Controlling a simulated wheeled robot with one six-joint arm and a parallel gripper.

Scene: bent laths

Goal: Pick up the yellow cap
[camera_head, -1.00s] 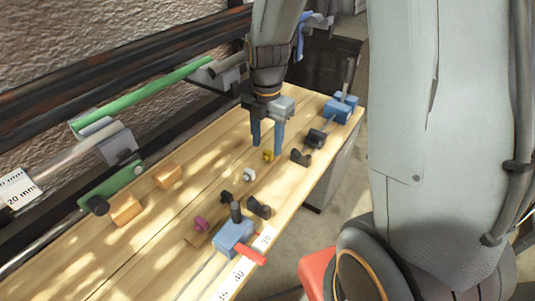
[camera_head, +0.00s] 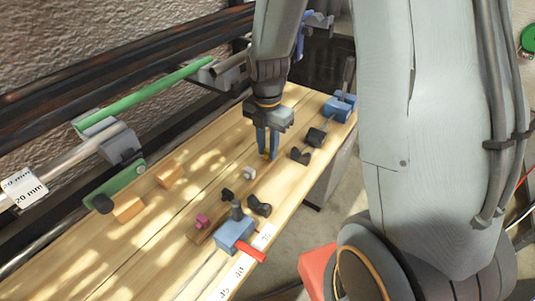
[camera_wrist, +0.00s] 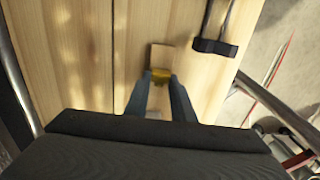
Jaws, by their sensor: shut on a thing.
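The yellow cap (camera_wrist: 160,75) is between the fingertips of my gripper (camera_wrist: 160,84) in the wrist view. In the head view, my gripper (camera_head: 267,155) points down at the wooden bench, and only a sliver of the yellow cap (camera_head: 267,154) shows between its blue fingers. The fingers are shut on the cap, low over the bench top. The fingers hide most of the cap in the head view. I cannot tell whether it still touches the bench.
The wooden bench (camera_head: 185,215) holds a white piece (camera_head: 249,173), a magenta piece (camera_head: 201,220), black pieces (camera_head: 259,206) and a blue clamp block (camera_head: 234,234). Wooden blocks (camera_head: 128,209) lie at the left. A green rod (camera_head: 150,92) runs along the rack behind.

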